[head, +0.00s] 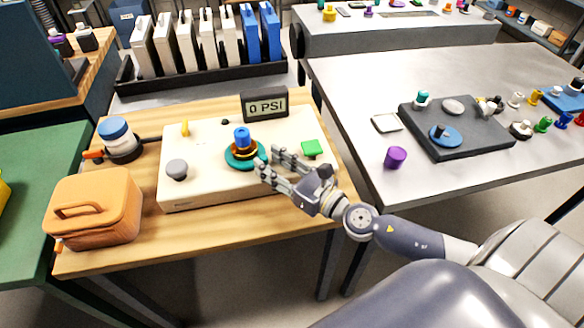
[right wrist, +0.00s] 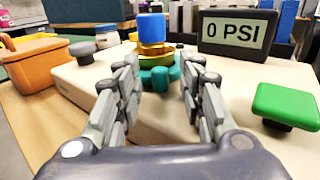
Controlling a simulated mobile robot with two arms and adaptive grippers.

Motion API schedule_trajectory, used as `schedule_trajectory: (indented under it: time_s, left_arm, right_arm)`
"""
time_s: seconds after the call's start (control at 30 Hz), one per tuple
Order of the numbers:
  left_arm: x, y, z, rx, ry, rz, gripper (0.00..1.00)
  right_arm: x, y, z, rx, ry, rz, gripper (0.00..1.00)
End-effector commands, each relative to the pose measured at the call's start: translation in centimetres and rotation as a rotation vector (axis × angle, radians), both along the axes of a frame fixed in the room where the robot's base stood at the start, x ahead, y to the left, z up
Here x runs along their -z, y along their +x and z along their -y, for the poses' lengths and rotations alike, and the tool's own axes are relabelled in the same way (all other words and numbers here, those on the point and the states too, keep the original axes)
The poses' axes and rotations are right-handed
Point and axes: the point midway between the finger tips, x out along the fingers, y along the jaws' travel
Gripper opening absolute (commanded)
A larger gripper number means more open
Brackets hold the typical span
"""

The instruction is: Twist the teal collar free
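The teal collar (head: 238,161) is a ring with lugs on its edge, set on the cream panel (head: 215,189) below a gold-and-black part and a blue cylinder (head: 242,134). My right gripper (head: 268,164) comes from the right, its fingers apart. In the right wrist view, the teal collar (right wrist: 158,76) and blue cylinder (right wrist: 152,30) lie ahead between the open fingertips (right wrist: 160,75). A lug of the collar faces the gap; I cannot tell whether a finger touches it. My left gripper is not in view.
A display (head: 265,104) reading 0 PSI stands behind the collar. A green button (head: 312,148) is right of it, a grey knob (head: 177,169) left. An orange case (head: 95,212) and a blue-and-white jar (head: 118,137) stand on the table's left.

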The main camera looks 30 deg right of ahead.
Motion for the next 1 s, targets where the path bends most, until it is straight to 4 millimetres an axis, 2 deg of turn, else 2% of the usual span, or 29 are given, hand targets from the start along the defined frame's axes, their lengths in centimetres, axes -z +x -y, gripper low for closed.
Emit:
schedule_trajectory:
  time_s: [0.47, 0.7, 1.0]
  left_arm:
    - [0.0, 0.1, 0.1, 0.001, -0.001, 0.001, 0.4]
    - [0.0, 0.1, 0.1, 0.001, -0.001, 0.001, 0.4]
    - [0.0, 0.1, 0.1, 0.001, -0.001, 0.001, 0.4]
  right_arm:
    - [0.2, -5.3, 1.9, -0.002, -0.005, -0.005, 0.36]
    - [0.3, -8.9, 3.2, -0.003, -0.006, -0.007, 0.36]
    - [0.1, -10.7, 3.9, -0.001, -0.003, -0.002, 0.36]
